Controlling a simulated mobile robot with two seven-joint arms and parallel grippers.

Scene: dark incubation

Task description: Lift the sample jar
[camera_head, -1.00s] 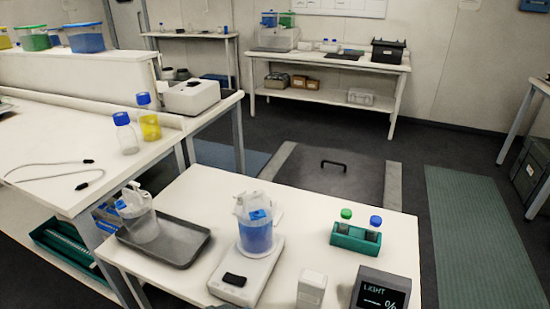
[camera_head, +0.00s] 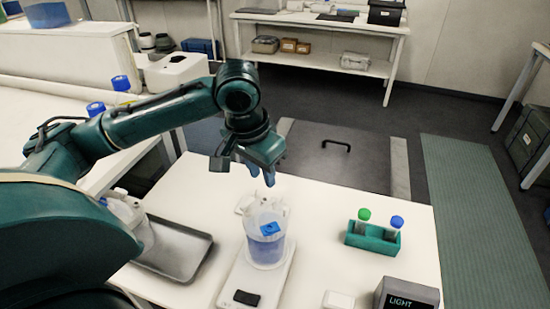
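A clear jar with blue contents and a blue label (camera_head: 266,243) stands upright on a white scale-like device (camera_head: 232,283) on the front table. A second, clear jar (camera_head: 134,221) stands at the tray on the left, partly hidden by my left arm. I cannot tell from looks alone which is the sample jar. My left gripper (camera_head: 262,175) points down above and just behind the jar with blue contents, apart from it. Its two fingertips look separated, with nothing between them. My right gripper is not in view.
A dark metal tray (camera_head: 180,262) lies left of the scale. A green rack (camera_head: 372,238) holds a green-capped and a blue-capped vial to the right. A dark display box (camera_head: 404,294) reads LIGHT at the front right. Table between scale and rack is clear.

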